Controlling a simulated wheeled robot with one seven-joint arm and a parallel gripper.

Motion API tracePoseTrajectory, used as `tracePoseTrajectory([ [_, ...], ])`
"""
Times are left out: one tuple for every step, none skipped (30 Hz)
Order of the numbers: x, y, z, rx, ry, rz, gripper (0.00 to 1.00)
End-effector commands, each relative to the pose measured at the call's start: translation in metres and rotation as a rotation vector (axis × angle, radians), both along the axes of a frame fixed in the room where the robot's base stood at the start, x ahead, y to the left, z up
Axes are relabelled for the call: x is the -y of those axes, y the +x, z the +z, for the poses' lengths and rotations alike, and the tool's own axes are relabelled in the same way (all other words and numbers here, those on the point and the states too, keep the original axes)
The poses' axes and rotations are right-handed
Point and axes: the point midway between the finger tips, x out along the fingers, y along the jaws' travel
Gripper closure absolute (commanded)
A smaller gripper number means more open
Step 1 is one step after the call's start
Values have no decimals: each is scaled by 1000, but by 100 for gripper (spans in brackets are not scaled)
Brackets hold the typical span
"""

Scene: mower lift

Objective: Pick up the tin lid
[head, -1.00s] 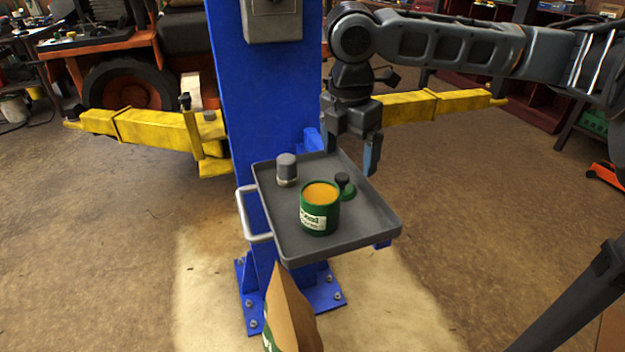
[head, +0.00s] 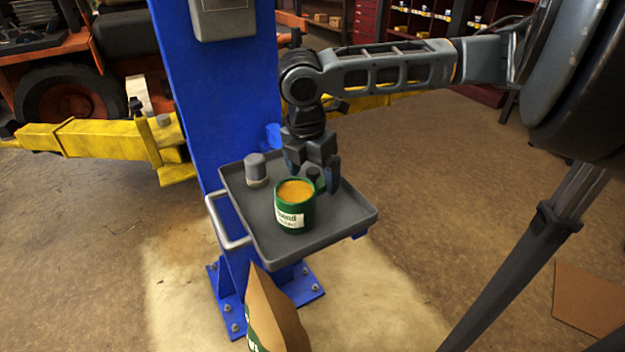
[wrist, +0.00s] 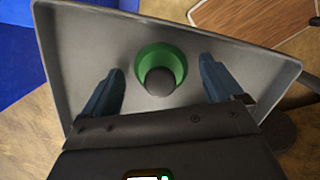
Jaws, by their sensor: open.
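The tin lid (head: 320,186) is green with a dark round knob. It lies on the grey tray (head: 345,222), just behind and right of the open green tin (head: 294,210) with orange-yellow contents, which partly hides it. My gripper (head: 312,172) is over the lid, pointing down, open and empty. In the wrist view the lid (wrist: 176,58) and its knob sit between the two blue fingers of my gripper (wrist: 162,72), with a gap on each side. I cannot tell the exact height of the fingertips above the tray. The tin does not show in the wrist view.
A grey capped jar (head: 256,170) stands at the tray's back left. The tray has a raised rim and is beside a blue post (head: 215,90). A yellow lift arm (head: 90,140) extends left. A brown paper bag (head: 272,312) stands in front.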

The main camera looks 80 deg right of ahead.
Motion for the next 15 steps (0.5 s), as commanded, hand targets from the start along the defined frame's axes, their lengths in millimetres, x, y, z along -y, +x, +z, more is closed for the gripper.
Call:
tracePoseTrajectory([
  [0,0,0,0,0,0,7],
  [0,0,-1,1,0,0,7],
  [0,0,0,1,0,0,7],
  [0,0,0,1,0,0,7],
  [0,0,0,1,0,0,7],
  [0,0,0,1,0,0,8],
  [0,0,0,1,0,0,11],
  [0,0,0,1,0,0,14],
  [0,0,0,1,0,0,18],
  [0,0,0,1,-1,-1,21],
  [0,0,0,1,0,0,24],
  [0,0,0,1,-1,-1,28],
  [0,0,0,1,-1,-1,31],
  [0,0,0,1,-1,-1,33],
  [0,0,0,1,-1,-1,37],
])
